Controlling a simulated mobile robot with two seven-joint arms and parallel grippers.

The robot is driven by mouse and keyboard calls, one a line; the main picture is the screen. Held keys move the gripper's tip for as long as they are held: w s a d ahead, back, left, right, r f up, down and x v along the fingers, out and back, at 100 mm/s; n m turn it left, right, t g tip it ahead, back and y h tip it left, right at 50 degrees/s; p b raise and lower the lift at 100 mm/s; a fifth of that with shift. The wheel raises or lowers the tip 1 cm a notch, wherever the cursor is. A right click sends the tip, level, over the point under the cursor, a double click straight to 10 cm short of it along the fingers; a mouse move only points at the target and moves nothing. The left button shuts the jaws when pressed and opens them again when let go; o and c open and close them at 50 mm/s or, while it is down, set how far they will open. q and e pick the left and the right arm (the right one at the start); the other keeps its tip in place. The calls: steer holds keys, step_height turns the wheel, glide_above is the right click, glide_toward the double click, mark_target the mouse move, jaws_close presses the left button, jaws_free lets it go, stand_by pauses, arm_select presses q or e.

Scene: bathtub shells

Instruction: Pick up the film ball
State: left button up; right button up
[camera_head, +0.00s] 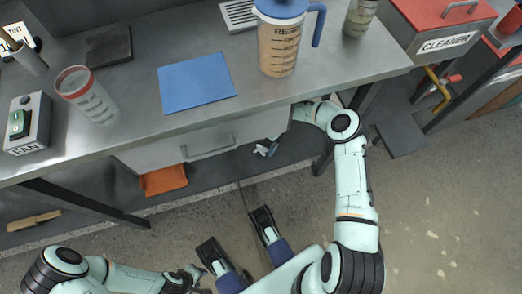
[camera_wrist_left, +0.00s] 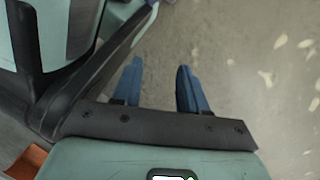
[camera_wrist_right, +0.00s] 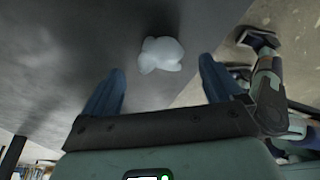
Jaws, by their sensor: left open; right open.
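The film ball (camera_wrist_right: 161,55) is a crumpled, whitish, translucent lump on a grey surface in the right wrist view. It lies ahead, between the lines of my right gripper's fingers (camera_wrist_right: 161,67), with its lower edge near fingertip level. Those fingers are open, and I see no contact. In the head view a small pale lump (camera_head: 262,150) shows below the drawer over the lower shelf; it seems to be the ball, perhaps with a fingertip beside it. The right hand is mostly hidden under the bench top. My left gripper (camera_wrist_left: 160,67) is open and empty over the floor.
The bench top (camera_head: 140,65) and drawer (camera_head: 205,150) overhang the lower shelf (camera_head: 110,195). An orange cloth (camera_head: 163,180) lies on that shelf. A bench leg (camera_head: 322,165) stands close to my right forearm. A pitcher (camera_head: 279,45) and blue mat (camera_head: 197,82) are on top.

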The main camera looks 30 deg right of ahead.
mark_target(262, 148)
steer(key=b+x, duration=0.1)
steer(key=x, duration=0.3)
steer(key=shift+f, duration=0.15)
steer(key=c, duration=1.1)
arm_select(q)
steer(key=shift+s+a+f+g, duration=0.1)
steer(key=shift+s+f+g, duration=0.15)
steer(key=shift+s, duration=0.4)
steer(key=shift+s+a+f+g, duration=0.15)
steer(key=shift+s+f, duration=0.15)
steer(key=shift+s, duration=0.3)
steer(key=shift+w+d, duration=0.1)
arm_select(e)
steer(key=shift+r, duration=0.2)
